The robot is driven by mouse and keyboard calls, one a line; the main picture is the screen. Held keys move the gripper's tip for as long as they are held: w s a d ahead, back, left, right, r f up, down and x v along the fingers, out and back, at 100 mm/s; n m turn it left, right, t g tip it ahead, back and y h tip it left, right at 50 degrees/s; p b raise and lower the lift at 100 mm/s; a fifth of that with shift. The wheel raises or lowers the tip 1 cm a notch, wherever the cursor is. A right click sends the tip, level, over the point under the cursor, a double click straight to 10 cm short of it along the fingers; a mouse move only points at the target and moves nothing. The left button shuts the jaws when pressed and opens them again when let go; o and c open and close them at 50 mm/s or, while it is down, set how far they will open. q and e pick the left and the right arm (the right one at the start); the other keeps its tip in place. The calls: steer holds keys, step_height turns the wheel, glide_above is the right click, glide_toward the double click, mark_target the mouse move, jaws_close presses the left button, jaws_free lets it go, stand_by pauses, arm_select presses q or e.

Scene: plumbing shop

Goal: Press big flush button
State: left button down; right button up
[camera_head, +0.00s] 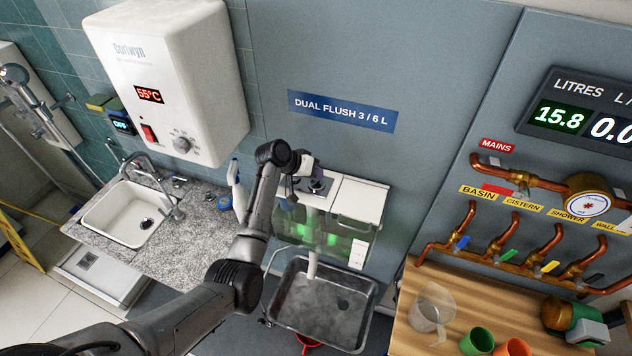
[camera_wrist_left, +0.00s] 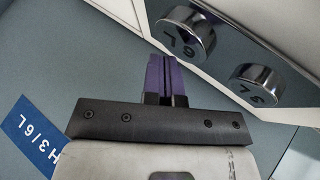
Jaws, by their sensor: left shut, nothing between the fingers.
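The cistern (camera_head: 358,198) is a white-topped box with a greenish see-through front below the DUAL FLUSH 3 / 6 L sign (camera_head: 341,111). In the left wrist view, two chrome flush buttons show on its top. The larger button (camera_wrist_left: 187,34) carries an upside-down 6 L mark, and the smaller button (camera_wrist_left: 258,86) appears marked 3 L. My left gripper (camera_head: 304,165) is by the back left of the cistern top. Its purple fingers (camera_wrist_left: 165,62) are shut and empty, beside the larger button in the picture. Contact cannot be told. My right gripper is out of view.
A white water heater (camera_head: 165,75) hangs at upper left above a sink counter (camera_head: 185,240). A spray bottle (camera_head: 237,190) stands left of my arm. A grey basin (camera_head: 322,305) is below the cistern. Copper pipes with valves (camera_head: 505,245) line the right wall.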

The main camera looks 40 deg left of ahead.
arm_select(q)
steer(key=shift+f, duration=0.15)
steer(key=shift+f, duration=0.4)
stand_by(0.4)
steer(key=shift+r+p, duration=0.55)
steer(key=shift+p, duration=0.2)
